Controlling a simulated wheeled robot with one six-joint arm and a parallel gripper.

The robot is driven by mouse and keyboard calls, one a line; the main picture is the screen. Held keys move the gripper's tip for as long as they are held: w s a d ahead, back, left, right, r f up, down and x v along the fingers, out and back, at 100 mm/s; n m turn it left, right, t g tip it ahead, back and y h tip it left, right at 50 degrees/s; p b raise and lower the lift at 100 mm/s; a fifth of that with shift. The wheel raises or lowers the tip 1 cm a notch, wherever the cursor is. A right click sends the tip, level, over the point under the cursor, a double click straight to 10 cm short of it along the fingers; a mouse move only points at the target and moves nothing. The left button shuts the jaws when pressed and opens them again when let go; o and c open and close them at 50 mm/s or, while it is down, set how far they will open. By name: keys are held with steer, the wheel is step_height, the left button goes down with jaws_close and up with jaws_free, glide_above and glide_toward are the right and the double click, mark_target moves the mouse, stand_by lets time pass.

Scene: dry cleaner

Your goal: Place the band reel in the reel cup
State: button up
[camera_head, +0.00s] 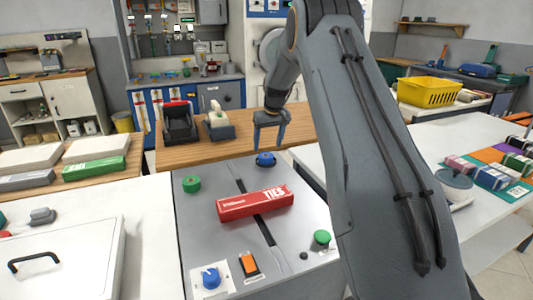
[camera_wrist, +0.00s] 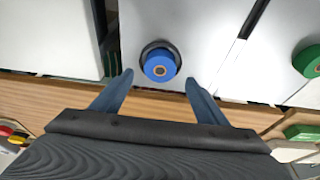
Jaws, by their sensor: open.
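A blue band reel (camera_wrist: 160,65) with a tan core and a dark centre shows in the wrist view. It lies within the dark round rim of the reel cup (camera_wrist: 148,46), a little toward the near side. I cannot tell how deep it sits. In the head view the blue reel (camera_head: 265,158) is at the far edge of the grey machine top. My gripper (camera_head: 269,147) is just above and behind it there. In the wrist view my gripper (camera_wrist: 158,79) is open, with one finger on each side of the reel and a gap to both.
A red TIES box (camera_head: 255,203) lies across the slot of the machine top (camera_head: 195,225). Green round pieces (camera_head: 192,184) (camera_head: 322,238), a blue knob (camera_head: 211,277) and an orange switch (camera_head: 249,263) are also there. A wooden counter (camera_head: 185,157) with dispensers stands behind.

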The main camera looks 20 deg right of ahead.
steer(key=b+v, duration=0.1)
steer(key=v, duration=0.5)
steer(key=s+a+f+g, duration=0.1)
steer(key=s+a, duration=0.4)
steer(key=s, duration=0.9)
steer(key=s+a+f+g, duration=0.1)
steer(key=s+a+f, duration=0.2)
steer(key=s, duration=1.2)
steer(key=s+a+f+g, duration=0.1)
steer(key=s+a+f, duration=0.1)
steer(key=s+a, duration=0.7)
steer(key=shift+s+a+f, duration=0.1)
steer(key=shift+s+f, duration=0.05)
steer(key=shift+s, duration=0.9)
steer(key=shift+s+a+f, duration=0.1)
steer(key=shift+s+f, duration=0.05)
steer(key=shift+s, duration=0.9)
steer(key=shift+s+a+f, duration=0.1)
steer(key=shift+s, duration=0.95)
steer(key=shift+c, duration=0.4)
